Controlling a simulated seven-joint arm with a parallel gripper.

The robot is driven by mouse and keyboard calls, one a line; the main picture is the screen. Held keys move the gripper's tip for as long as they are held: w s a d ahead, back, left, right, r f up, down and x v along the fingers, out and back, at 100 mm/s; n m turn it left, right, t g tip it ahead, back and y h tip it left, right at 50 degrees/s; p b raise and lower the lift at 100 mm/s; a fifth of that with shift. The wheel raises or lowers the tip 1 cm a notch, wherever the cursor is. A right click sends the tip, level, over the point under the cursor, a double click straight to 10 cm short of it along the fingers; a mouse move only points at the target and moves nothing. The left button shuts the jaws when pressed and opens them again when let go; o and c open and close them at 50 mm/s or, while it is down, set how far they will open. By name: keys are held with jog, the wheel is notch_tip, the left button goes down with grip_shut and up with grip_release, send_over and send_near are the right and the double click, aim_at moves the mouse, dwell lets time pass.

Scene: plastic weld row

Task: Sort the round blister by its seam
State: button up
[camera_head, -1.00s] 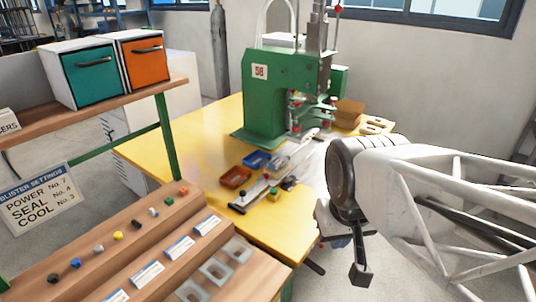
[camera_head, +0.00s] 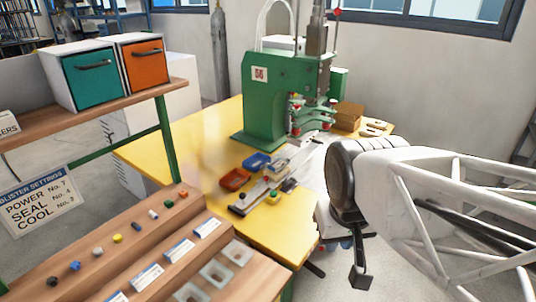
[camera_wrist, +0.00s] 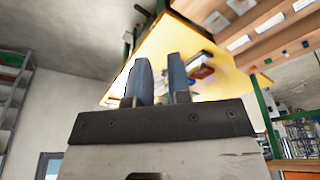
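A round blister cannot be made out for certain in these views. On the yellow table (camera_head: 205,130), a metal slide (camera_head: 250,204) runs from below the green welding press (camera_head: 272,85) towards the front, with a pale clear piece (camera_head: 278,166) near it that is too small to identify. An orange-red tray (camera_head: 235,179) and a blue tray (camera_head: 257,161) lie left of the slide. My gripper (camera_wrist: 160,72) shows two blue-grey fingers apart with nothing visible between them. In the head view my gripper hangs at the right, beyond the table's right edge.
A teal-front bin (camera_head: 92,78) and an orange-front bin (camera_head: 143,62) stand on the left shelf. A settings sign (camera_head: 40,205) hangs below. A stepped wooden rack (camera_head: 130,255) with coloured knobs fills the front. A brown box (camera_head: 348,116) sits right of the press. The table's left part is clear.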

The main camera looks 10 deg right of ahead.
jog(key=o, duration=0.5)
jog(key=shift+w+r, duration=0.2)
jog(key=shift+w, duration=0.35)
jog(key=shift+c, duration=0.2)
jog(key=o, duration=0.6)
jog(key=shift+m, duration=0.3)
jog(key=w, duration=0.2)
jog(key=w+r, duration=0.1)
jog(key=w, duration=0.1)
jog(key=shift+r, duration=0.2)
jog(key=w+d+m+g, duration=0.1)
jog(key=w+m, duration=0.3)
jog(key=w, duration=2.9)
jog(key=w+f+m, duration=0.1)
jog(key=w+f, duration=0.7)
jog(key=w, duration=0.3)
jog(key=w+d+f+m+g, duration=0.1)
jog(key=w+f, duration=0.8)
jog(key=w, duration=0.2)
jog(key=w+d+f+m, duration=0.1)
jog(key=w+f+m, duration=0.1)
jog(key=w+f, duration=0.6)
jog(key=shift+w+f+g, duration=0.15)
jog(key=shift+w, duration=0.6)
jog(key=shift+w+f+g, duration=0.1)
jog(key=shift+w+g, duration=0.05)
jog(key=shift+w, duration=0.55)
